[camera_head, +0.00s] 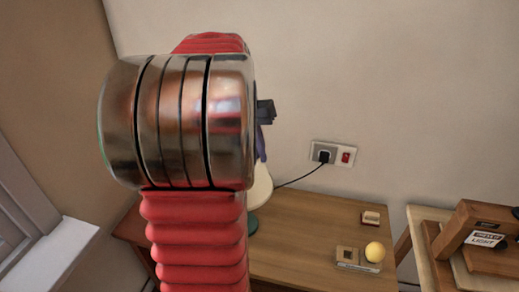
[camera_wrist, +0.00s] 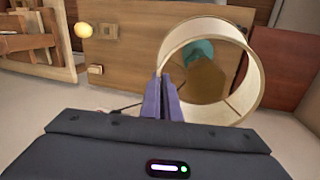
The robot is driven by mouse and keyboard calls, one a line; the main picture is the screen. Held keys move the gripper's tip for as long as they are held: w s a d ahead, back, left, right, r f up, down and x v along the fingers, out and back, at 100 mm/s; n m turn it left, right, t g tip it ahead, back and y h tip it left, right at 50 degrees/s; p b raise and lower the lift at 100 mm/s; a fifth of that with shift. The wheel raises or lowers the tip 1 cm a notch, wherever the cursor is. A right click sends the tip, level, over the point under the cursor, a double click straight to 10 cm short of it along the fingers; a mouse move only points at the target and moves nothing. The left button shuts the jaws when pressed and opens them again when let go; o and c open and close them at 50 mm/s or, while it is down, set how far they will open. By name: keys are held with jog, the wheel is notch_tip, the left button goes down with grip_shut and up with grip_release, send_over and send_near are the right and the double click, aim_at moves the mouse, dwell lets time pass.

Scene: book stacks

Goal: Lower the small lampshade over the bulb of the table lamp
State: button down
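The small lampshade (camera_wrist: 249,65) is a cream, open ring in the wrist view, with thin spokes inside. My gripper (camera_wrist: 162,82) has two purple fingers closed on the near left part of its wall. Through the shade I see a teal round part (camera_wrist: 200,50), which looks like the table lamp's base. In the head view the cream shade (camera_head: 262,187) shows beside my arm, above the teal base (camera_head: 252,224). My arm hides much of both. I cannot make out the bulb, nor whether the shade is around it or above it.
A wall socket (camera_head: 333,154) holds a plug with a black cord. A wooden rack (camera_head: 470,235) stands at right.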

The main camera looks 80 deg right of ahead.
jog(key=shift+f, duration=1.05)
jog(key=c, duration=1.9)
grip_release()
jog(key=shift+c, duration=0.2)
jog(key=v, duration=1.3)
jog(key=shift+r, duration=0.35)
jog(key=shift+w, duration=0.1)
